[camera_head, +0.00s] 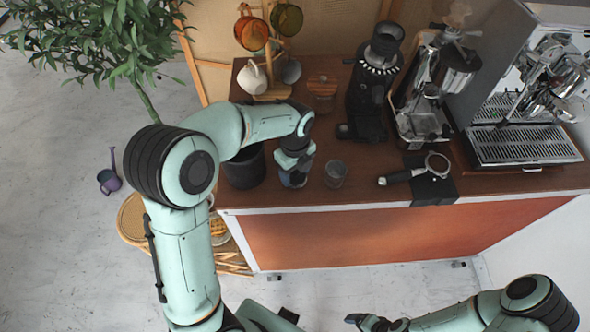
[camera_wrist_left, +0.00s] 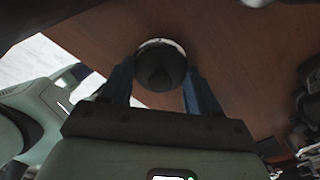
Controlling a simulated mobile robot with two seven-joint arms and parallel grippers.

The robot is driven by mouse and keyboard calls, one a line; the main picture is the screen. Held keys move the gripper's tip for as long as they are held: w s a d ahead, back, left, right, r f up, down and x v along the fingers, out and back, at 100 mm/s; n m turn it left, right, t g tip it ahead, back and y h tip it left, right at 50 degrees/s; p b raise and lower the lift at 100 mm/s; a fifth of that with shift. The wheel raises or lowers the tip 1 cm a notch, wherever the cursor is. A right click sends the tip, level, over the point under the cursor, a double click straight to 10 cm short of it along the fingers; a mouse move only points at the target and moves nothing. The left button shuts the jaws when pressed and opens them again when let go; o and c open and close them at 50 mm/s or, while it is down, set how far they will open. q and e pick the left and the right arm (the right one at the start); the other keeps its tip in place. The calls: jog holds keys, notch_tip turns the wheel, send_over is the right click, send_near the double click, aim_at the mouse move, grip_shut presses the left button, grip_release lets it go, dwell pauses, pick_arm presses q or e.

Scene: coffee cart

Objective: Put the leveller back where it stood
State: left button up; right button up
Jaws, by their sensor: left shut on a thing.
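The leveller (camera_wrist_left: 160,66) shows in the left wrist view as a dark round piece with a pale rim, between my left gripper's two blue fingers. My left gripper (camera_wrist_left: 158,88) is shut on it. In the head view my left gripper (camera_head: 293,179) points down over the front left part of the brown counter (camera_head: 270,197), and the leveller is mostly hidden there. I cannot tell whether it touches the counter. My right gripper (camera_head: 362,321) is low at the bottom of the head view, away from the counter, and its jaws are unclear.
A clear glass (camera_head: 335,174) stands just right of my left gripper, and a dark bin (camera_head: 244,168) just left. A portafilter (camera_head: 433,166) rests on a black mat (camera_head: 440,190). A black grinder (camera_head: 372,95), wooden-lidded jar (camera_head: 322,86) and mug tree (camera_head: 273,92) stand behind.

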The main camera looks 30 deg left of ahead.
pick_arm(q)
jog(key=o, duration=1.2)
jog(key=shift+f, duration=0.1)
jog(key=shift+c, duration=0.2)
jog(key=shift+r, duration=0.3)
notch_tip(320, 180, up, 12)
jog(key=p, duration=0.1)
jog(key=shift+p, duration=0.3)
pick_arm(e)
jog(key=shift+w+r, duration=0.95)
jog(key=shift+r, duration=0.1)
pick_arm(q)
jog(key=shift+s+f, duration=0.1)
jog(key=shift+f, duration=0.05)
pick_arm(e)
jog(key=shift+s, duration=0.15)
